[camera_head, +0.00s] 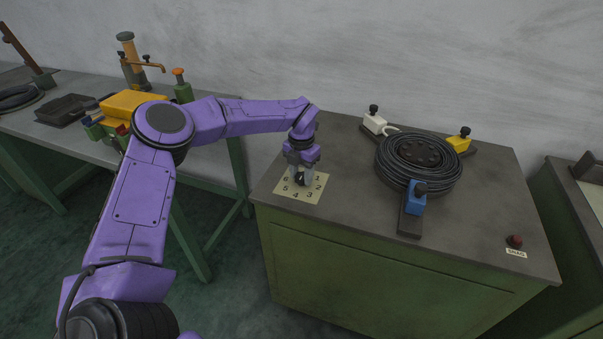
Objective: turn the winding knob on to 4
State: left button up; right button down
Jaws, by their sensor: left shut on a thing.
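The winding knob (300,181) stands on a pale dial plate (309,197) at the left end of the green machine's top. The plate carries the numbers 1 to 6 around the knob, with 4 on its front side. My left gripper (300,178) points down from above and is shut on the knob. The gripper covers most of the knob, so I cannot tell which number it points to. My right gripper is not in view.
A black coil (419,164) lies on the machine top, with white (374,123), yellow (460,141) and blue (416,197) clamp blocks around it. A red button (515,240) is near the front right corner. A grey bench (65,137) with tools stands at left.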

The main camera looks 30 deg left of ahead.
aim_at(301, 176)
pick_arm(q)
jog(key=o, duration=1.1)
jog(key=shift+c, duration=0.2)
jog(key=shift+r, duration=0.1)
notch_tip(301, 176, up, 10)
jog(key=b, duration=0.1)
jog(key=shift+r+b, duration=0.15)
jog(key=shift+b, duration=0.2)
